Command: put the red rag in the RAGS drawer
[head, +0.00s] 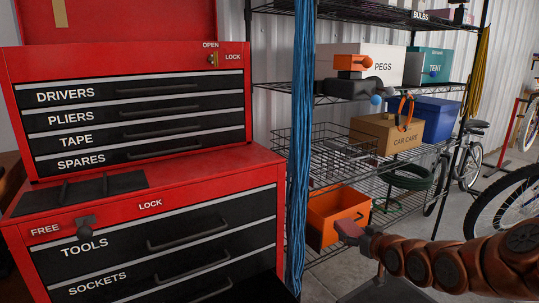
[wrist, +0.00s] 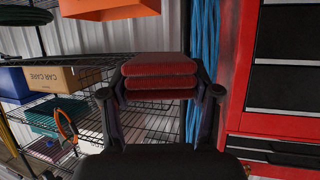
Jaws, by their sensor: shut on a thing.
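The folded red rag (wrist: 158,72) is pinched between the two dark fingers of my gripper (wrist: 160,92) in the wrist view. The rag is held in the air, apart from the chest. The readable drawer labels are DRIVERS, PLIERS, TAPE, SPARES, TOOLS (head: 180,238) and SOCKETS (head: 130,285). No RAGS label is in view; the chest's lower part is cut off by the frame.
A lever (head: 85,225) sits by FREE and LOCK on the lower chest, and a latch (head: 212,60) by OPEN and LOCK above. Blue cords (head: 301,130) hang beside the chest. The shelf holds an orange bin (head: 338,215) and a CAR CARE box (head: 380,135). Bicycles stand right.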

